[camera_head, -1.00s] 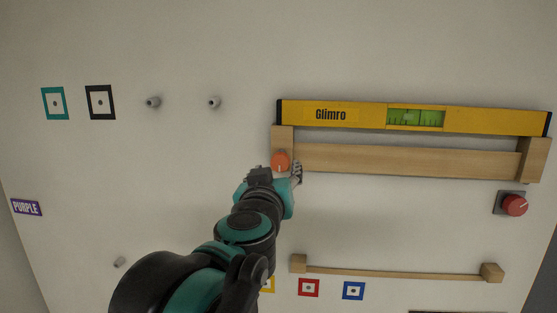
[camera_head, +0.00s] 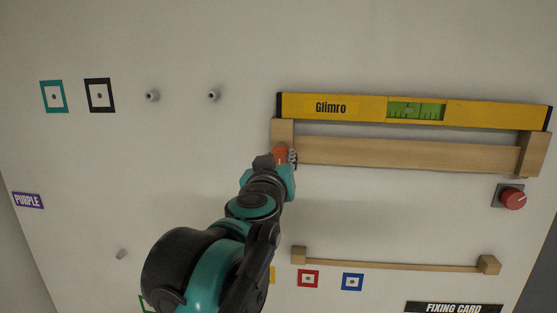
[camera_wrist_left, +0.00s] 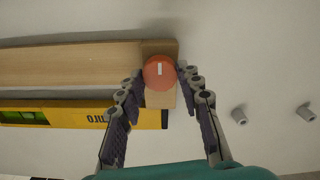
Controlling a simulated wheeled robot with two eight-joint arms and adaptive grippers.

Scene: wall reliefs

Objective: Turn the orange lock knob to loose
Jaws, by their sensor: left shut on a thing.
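The orange lock knob (camera_head: 280,152) sits on the left wooden end block of the shelf. In the left wrist view the knob (camera_wrist_left: 159,76) is round, with a short white mark that stands upright in that picture. My left gripper (camera_head: 277,160) is at the knob. In the left wrist view its fingers (camera_wrist_left: 160,68) lie on both sides of the knob and are shut on it. The fingers hide part of the knob in the head view. My right gripper is not in view.
A yellow Glimro level (camera_head: 360,107) lies along the wooden shelf (camera_head: 410,153). A red knob (camera_head: 512,198) is on the right. Grey pegs (camera_head: 213,96) stick out at the upper left. A thin wooden rail (camera_head: 390,264) is lower down. The wall between is bare.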

